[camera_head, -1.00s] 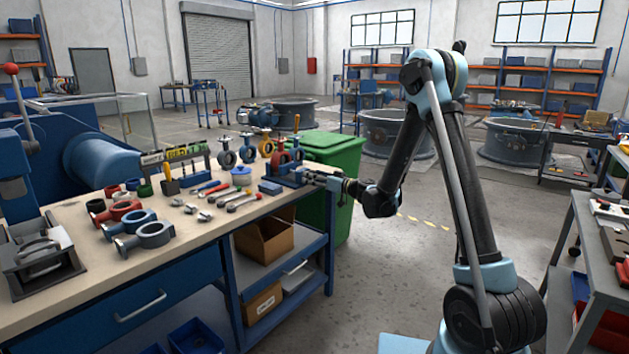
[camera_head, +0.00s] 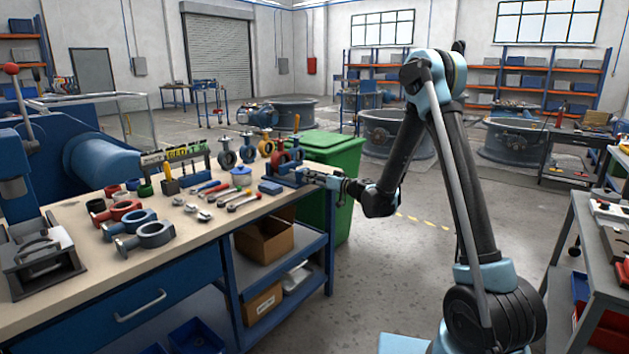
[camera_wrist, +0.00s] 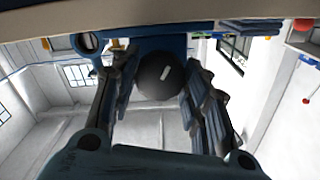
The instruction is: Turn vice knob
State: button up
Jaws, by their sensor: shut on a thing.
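The vice (camera_head: 287,174) is blue and stands at the right end of the workbench. Its round dark knob (camera_wrist: 160,73), with a short white mark on its face, shows in the wrist view between my fingers. My gripper (camera_wrist: 162,78) is shut on the knob, with one ribbed finger on each side of it. In the head view my gripper (camera_head: 328,180) reaches the vice from the right, level with it. There the knob is too small and too covered by the fingers to make out.
A green bin (camera_head: 345,160) stands behind the bench corner, close to my arm. A side table (camera_head: 590,240) is at the right. Open floor lies between.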

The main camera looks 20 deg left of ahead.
jog(key=shift+w, duration=0.15)
jog(key=o, duration=1)
jog(key=shift+o, duration=0.2)
jog(key=shift+d, duration=0.1)
jog(key=v, duration=1.2)
jog(key=shift+f, duration=0.15)
